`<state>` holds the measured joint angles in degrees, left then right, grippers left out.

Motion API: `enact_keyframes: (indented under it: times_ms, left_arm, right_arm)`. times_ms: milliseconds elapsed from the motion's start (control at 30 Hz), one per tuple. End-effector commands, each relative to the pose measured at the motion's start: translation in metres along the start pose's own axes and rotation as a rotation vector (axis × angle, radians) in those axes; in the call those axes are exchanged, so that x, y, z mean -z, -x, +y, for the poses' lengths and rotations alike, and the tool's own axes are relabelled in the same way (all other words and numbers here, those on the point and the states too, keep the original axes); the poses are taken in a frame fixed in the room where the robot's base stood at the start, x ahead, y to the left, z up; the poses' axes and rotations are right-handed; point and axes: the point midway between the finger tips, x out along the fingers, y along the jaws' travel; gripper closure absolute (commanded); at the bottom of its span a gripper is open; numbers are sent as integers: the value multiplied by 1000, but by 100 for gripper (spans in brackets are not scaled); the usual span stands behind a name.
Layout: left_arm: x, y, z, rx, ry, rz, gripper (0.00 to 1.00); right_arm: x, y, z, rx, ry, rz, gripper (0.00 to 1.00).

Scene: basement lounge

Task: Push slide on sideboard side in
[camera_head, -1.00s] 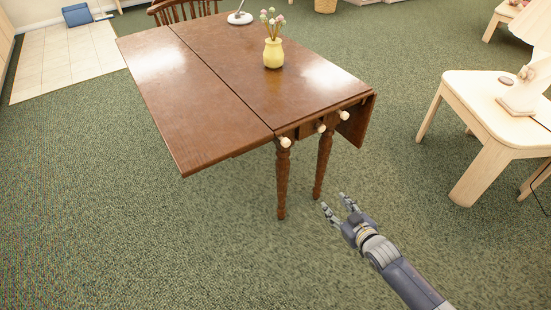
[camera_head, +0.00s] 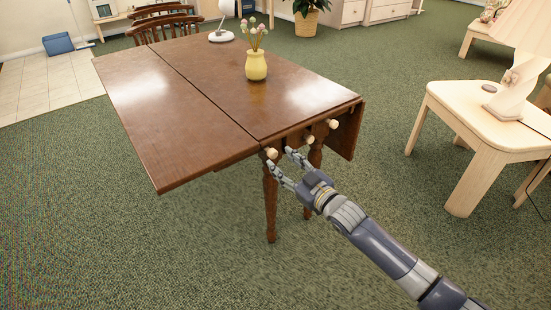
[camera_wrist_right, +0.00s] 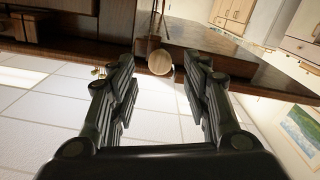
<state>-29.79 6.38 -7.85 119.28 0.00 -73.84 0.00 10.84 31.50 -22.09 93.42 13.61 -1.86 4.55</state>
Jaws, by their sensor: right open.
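The piece of furniture in front of me is a brown wooden drop-leaf table (camera_head: 180,125), with its left leaf raised and its right leaf (camera_head: 345,135) hanging. Its near end has a left knob (camera_head: 271,153), a middle knob (camera_head: 308,139) and a right knob (camera_head: 333,124), all pale and round. I cannot tell which of them belongs to the slide. My right gripper (camera_head: 281,161) is open and empty by the left knob. In the right wrist view a pale round knob (camera_wrist_right: 160,63) shows between the open fingers; contact cannot be told. My left gripper is not in view.
A yellow vase (camera_head: 256,66) with flowers and a white lamp base (camera_head: 221,36) stand on the tabletop. A pale side table (camera_head: 485,110) with a lamp stands to the right. Green carpet is clear in front and at left.

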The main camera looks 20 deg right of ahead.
Motion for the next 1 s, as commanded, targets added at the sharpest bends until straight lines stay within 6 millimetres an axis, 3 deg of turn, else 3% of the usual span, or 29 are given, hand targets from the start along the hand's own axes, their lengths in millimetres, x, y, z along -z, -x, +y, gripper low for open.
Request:
enact_keyframes:
  times_ms: [100, 300, 667, 700, 900, 1000]
  left_arm:
    - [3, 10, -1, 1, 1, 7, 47]
    - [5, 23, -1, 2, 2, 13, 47]
    - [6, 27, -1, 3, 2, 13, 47]
    - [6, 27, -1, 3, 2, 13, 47]
    - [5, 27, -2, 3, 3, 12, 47]
    - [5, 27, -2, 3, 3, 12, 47]
  right_arm:
    - [0, -18, 0, 0, 1, 1, 56]
    - [0, -37, 0, 0, 1, 0, 56]
    - [0, -42, 0, 1, 1, -1, 56]
    - [0, -42, 0, 0, 1, -1, 58]
    - [0, -42, 0, 0, 1, -1, 100]
    - [0, -42, 0, 0, 1, 0, 100]
